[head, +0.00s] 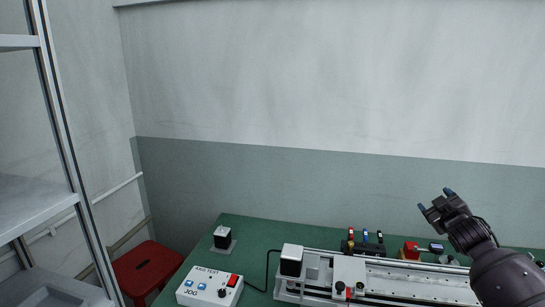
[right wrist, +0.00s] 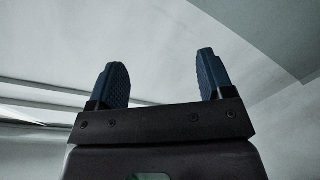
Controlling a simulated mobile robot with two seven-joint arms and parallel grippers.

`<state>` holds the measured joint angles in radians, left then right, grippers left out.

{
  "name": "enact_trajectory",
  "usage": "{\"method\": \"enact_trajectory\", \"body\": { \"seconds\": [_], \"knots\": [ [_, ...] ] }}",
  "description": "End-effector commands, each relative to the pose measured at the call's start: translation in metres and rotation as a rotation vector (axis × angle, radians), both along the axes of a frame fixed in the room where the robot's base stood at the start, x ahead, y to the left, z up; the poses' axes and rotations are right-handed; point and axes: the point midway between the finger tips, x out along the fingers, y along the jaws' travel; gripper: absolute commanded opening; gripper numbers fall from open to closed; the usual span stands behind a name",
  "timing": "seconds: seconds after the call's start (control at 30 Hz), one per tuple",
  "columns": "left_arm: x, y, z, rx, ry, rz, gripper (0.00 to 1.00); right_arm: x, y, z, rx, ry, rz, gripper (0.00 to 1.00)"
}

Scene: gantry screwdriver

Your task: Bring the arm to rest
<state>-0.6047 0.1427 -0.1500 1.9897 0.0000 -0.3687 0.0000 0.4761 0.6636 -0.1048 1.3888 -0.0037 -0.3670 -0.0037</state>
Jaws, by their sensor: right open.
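My right gripper (head: 436,202) is raised above the right part of the green table in the head view, with its dark arm coming in from the lower right. Its blue fingertips are apart. In the right wrist view the two blue finger pads (right wrist: 160,80) stand apart with nothing between them, and only wall and ceiling show behind. My left gripper is not in view.
A gantry rail (head: 415,285) lies along the green table (head: 240,228). A white control box (head: 205,287) and a small black-and-white block (head: 222,238) stand left of it. Screwdrivers (head: 365,240) stand in a rack behind. A red stool (head: 146,268) and metal shelf (head: 35,205) are left.

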Motion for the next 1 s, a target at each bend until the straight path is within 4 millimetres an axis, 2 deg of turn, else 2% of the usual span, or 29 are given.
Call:
{"method": "enact_trajectory", "body": {
  "seconds": [0.03,0.17,0.27,0.4,0.6,0.8,0.9,1.0],
  "knots": [
    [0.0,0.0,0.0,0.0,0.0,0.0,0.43,-0.008,0.006,-0.017,0.013,0.017,0.008,0.74],
    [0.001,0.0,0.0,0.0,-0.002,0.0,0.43,-0.032,0.023,-0.062,0.048,0.065,0.028,0.74],
    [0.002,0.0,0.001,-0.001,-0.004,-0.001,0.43,-0.058,0.039,-0.103,0.085,0.109,0.042,0.74],
    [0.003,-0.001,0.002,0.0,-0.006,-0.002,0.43,-0.107,0.065,-0.164,0.152,0.181,0.061,0.74],
    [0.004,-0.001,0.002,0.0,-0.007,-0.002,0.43,-0.188,0.101,-0.232,0.26,0.271,0.066,0.74],
    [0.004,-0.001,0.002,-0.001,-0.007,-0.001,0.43,-0.272,0.134,-0.277,0.374,0.348,0.045,0.74],
    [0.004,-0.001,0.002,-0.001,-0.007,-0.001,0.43,-0.312,0.148,-0.291,0.429,0.379,0.025,0.74],
    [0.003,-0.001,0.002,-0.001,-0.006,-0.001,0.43,-0.343,0.158,-0.299,0.474,0.401,0.005,0.74]
  ]
}}
